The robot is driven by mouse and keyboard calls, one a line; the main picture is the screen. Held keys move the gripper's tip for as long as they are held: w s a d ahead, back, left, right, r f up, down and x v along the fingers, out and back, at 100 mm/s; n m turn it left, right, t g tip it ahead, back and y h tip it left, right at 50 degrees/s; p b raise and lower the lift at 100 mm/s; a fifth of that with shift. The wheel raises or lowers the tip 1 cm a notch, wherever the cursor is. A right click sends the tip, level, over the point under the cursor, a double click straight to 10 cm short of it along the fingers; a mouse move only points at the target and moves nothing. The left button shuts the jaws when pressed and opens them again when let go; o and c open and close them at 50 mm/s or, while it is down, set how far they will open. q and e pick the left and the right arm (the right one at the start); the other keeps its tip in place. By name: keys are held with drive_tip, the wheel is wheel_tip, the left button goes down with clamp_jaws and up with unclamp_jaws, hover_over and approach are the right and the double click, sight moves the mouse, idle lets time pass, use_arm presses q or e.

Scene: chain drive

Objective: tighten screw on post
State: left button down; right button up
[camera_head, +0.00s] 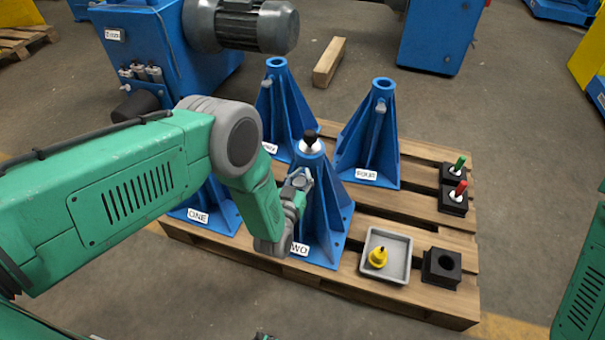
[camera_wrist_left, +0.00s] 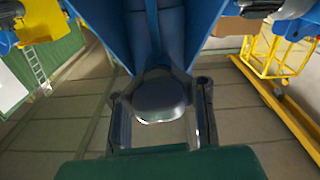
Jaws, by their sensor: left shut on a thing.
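The blue post labelled TWO (camera_head: 325,205) stands at the front of the pallet, with a silver piece with a black knob (camera_head: 310,142) on its top. My left gripper (camera_head: 299,180) is at the post's upper left side. In the left wrist view, a grey rounded screw head (camera_wrist_left: 162,97) sits against blue post faces, between the two fingers of my left gripper (camera_wrist_left: 162,118), which is shut on it. The screw is mostly hidden by the gripper in the head view. My right gripper is not in view.
Post FOUR (camera_head: 370,140), post ONE (camera_head: 212,205) and another blue post (camera_head: 284,105) share the wooden pallet (camera_head: 430,220). A grey tray (camera_head: 405,262) holds a yellow piece (camera_head: 378,257). Black holders (camera_head: 441,268) stand at right, two with green and red pins.

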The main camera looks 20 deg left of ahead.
use_arm(q)
drive_tip(key=shift+s+d+f+m, duration=0.2)
drive_tip(key=shift+s+f+m, duration=0.3)
drive_tip(key=shift+m, duration=0.1)
drive_tip(key=c, duration=1.5)
unclamp_jaws()
drive_tip(key=shift+c, duration=0.2)
drive_tip(key=shift+o, duration=1.3)
drive_tip(key=shift+r, duration=0.1)
drive_tip(key=shift+w+a+r, duration=0.1)
drive_tip(key=shift+w, duration=0.05)
drive_tip(key=s, duration=1.2)
drive_tip(key=shift+a, duration=0.15)
